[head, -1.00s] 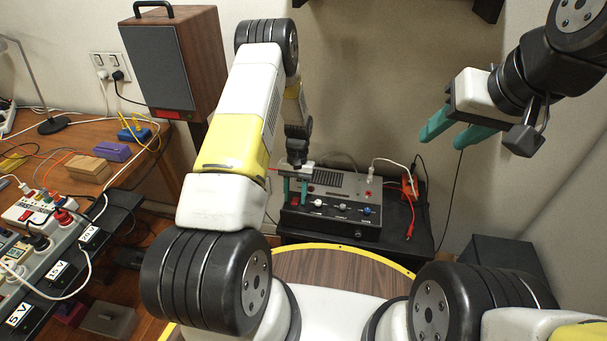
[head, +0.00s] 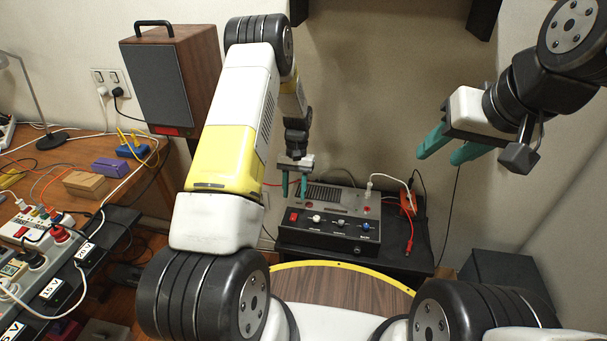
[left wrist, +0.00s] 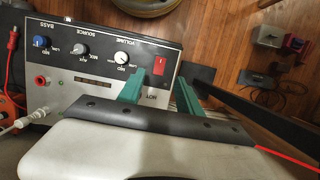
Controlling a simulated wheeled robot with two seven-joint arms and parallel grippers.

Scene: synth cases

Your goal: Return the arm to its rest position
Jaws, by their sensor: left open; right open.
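My left gripper (head: 293,187) hangs with its green fingers pointing down, open and empty, over the left part of a grey and black amplifier box (head: 335,232). In the left wrist view its fingers (left wrist: 158,92) show apart beside the red switch (left wrist: 160,66) of the amplifier. I cannot tell whether a fingertip touches the box. My right gripper (head: 450,148) is open and empty, raised in the air at the upper right, with its green fingers pointing left and down.
The amplifier stands on a dark stand (head: 400,252) with a white plug and red leads on its right. A speaker (head: 170,75) stands at the left behind my left arm. A cluttered wooden bench (head: 60,175) with cables and power strips lies left. A dark box (head: 500,275) stands lower right.

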